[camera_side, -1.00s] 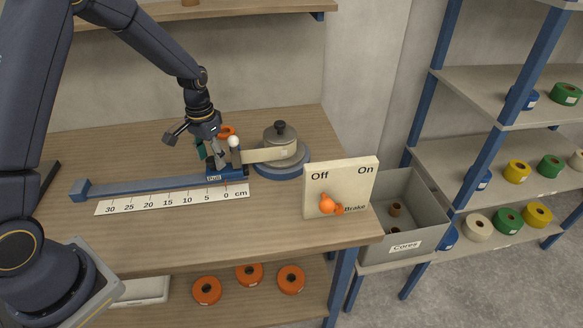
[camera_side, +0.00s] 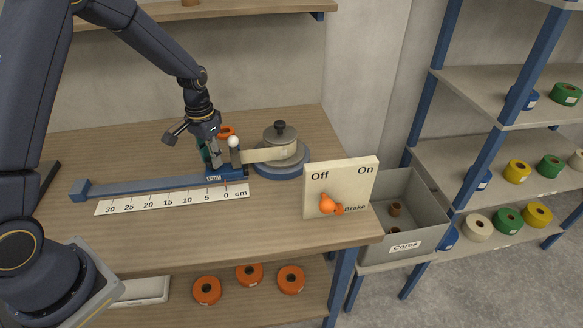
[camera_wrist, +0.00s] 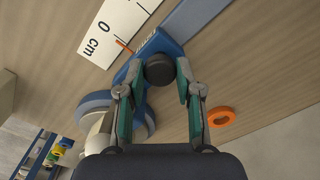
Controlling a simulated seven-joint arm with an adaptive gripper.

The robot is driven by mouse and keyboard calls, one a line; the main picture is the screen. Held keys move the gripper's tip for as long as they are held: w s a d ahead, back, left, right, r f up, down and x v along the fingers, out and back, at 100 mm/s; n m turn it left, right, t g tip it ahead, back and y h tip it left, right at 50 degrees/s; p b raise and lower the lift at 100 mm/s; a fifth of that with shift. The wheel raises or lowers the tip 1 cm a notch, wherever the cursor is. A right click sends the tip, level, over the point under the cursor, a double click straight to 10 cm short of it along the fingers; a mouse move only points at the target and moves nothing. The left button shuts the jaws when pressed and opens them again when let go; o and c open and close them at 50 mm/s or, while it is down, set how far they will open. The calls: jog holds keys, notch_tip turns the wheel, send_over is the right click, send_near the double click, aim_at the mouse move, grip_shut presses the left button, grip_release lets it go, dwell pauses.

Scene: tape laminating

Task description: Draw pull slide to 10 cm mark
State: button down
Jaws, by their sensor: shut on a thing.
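The blue pull slide (camera_side: 226,173), labelled Pull, sits at the right end of the blue rail (camera_side: 140,187), by the 0 cm end of the white ruler (camera_side: 172,199). The slide also shows in the wrist view (camera_wrist: 168,47), near the red line at 0. My gripper (camera_side: 212,161) is down at the slide. In the wrist view my gripper (camera_wrist: 158,76) has its green-sided fingers on either side of a dark round knob (camera_wrist: 160,68), shut on it. A pale tape strip (camera_side: 260,155) runs from the slide to the tape roll (camera_side: 279,146).
The brake panel (camera_side: 341,187) stands at the front right, its orange lever (camera_side: 328,204) on the Off side. A grey Cores bin (camera_side: 405,215) is beyond the table's right edge. An orange roll (camera_side: 226,131) lies behind my gripper. The rail left of the slide is clear.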

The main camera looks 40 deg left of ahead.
jog(key=s+a, duration=0.7)
jog(key=shift+a, duration=0.1)
jog(key=c, duration=0.8)
grip_release()
jog(key=shift+r, duration=0.1)
notch_tip(320, 180, up, 12)
jog(key=shift+f, duration=0.1)
